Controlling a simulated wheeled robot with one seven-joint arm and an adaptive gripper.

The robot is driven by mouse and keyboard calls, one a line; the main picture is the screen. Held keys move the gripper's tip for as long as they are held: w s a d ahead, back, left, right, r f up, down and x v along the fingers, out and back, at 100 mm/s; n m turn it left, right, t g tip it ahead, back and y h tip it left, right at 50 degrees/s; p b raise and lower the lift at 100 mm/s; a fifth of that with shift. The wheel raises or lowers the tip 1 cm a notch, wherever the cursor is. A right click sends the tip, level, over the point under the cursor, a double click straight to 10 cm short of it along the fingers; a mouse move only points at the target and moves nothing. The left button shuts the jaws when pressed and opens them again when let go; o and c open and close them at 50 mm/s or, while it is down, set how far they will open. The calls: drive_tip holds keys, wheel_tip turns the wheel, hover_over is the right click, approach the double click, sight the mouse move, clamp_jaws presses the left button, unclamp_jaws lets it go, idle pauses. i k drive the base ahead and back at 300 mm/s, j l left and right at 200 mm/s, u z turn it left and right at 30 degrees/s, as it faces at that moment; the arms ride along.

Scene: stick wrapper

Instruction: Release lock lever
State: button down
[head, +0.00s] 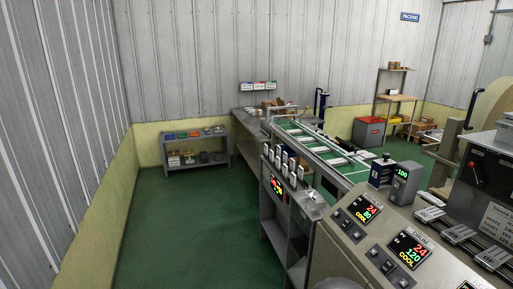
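No part is marked clearly enough for me to tell which is the lock lever. A grey box with a dark rotary handle (475,172) stands at the right edge above the machine. A row of small upright white-and-black parts (284,161) sits on the near left end of the machine line. The grey wrapper control panel (385,245) has lit displays, one reading 24, 120 and COOL, with dark switches beside them. My gripper is not in view.
The green conveyor (328,155) carries pale wrapped sticks away from the machine. The green floor (190,220) at left is clear.

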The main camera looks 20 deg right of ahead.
sight(481, 182)
drive_tip(key=i+j+z, duration=0.1)
drive_tip(key=i+z, duration=0.35)
drive_tip(key=i+j+z, duration=0.15)
drive_tip(key=i+z, duration=0.2)
drive_tip(key=z, duration=0.15)
drive_tip(key=i+j+z, duration=0.3)
drive_tip(key=z, duration=0.15)
drive_tip(key=i+j+z, duration=0.2)
drive_tip(key=j+z, duration=0.25)
drive_tip(key=i+j+z, duration=0.15)
drive_tip(key=j+z, duration=0.15)
drive_tip(key=z, duration=0.15)
drive_tip(key=j+z, duration=0.9)
drive_tip(key=i+j, duration=0.05)
